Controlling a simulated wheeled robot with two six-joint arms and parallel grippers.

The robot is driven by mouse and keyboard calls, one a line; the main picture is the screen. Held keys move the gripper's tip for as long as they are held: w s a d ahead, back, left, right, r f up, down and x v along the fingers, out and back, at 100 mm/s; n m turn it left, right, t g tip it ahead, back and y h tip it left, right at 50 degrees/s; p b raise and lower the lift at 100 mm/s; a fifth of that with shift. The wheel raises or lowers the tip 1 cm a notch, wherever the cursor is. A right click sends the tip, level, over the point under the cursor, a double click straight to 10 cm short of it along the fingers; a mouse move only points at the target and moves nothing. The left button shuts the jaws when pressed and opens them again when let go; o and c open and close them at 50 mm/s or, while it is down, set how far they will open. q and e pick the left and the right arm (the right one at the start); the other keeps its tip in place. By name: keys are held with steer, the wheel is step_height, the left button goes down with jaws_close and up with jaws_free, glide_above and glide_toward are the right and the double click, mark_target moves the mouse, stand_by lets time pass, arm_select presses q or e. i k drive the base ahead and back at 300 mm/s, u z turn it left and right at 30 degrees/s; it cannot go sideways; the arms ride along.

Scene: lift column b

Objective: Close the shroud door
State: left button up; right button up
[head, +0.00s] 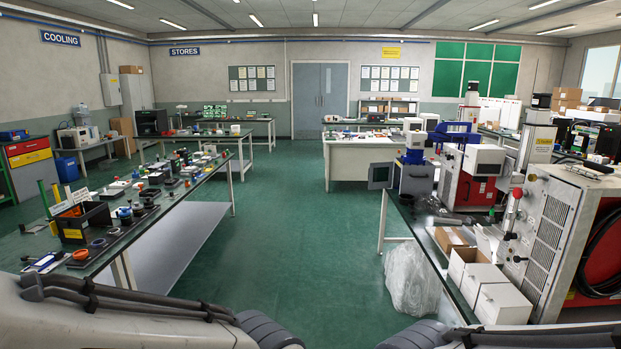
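A small framed panel with a dark window (379,175) stands out to the left of a white and blue machine (413,176) on the right-hand bench. It looks like a door swung open, but I cannot tell for sure that it is the shroud door. A red and white machine (478,178) with a dark window stands just to the right of it. Only links of my two arms show at the bottom left and bottom right edges. Neither gripper is in view.
A green floor aisle (300,220) runs clear between the benches to a grey double door (320,100). The left bench (190,185) carries many small parts. White boxes (503,303) and a clear plastic bag (412,280) crowd the near right side.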

mark_target(380, 173)
steer(key=u, duration=0.7)
steer(key=i, duration=4.55)
steer(key=z, duration=0.1)
steer(key=i, duration=1.9)
steer(key=z, duration=1.1)
steer(key=i, duration=1)
steer(key=z, duration=1.85)
steer(key=i, duration=1.05)
steer(key=z, duration=0.9)
steer(key=k, duration=0.4)
steer(key=z, duration=0.05)
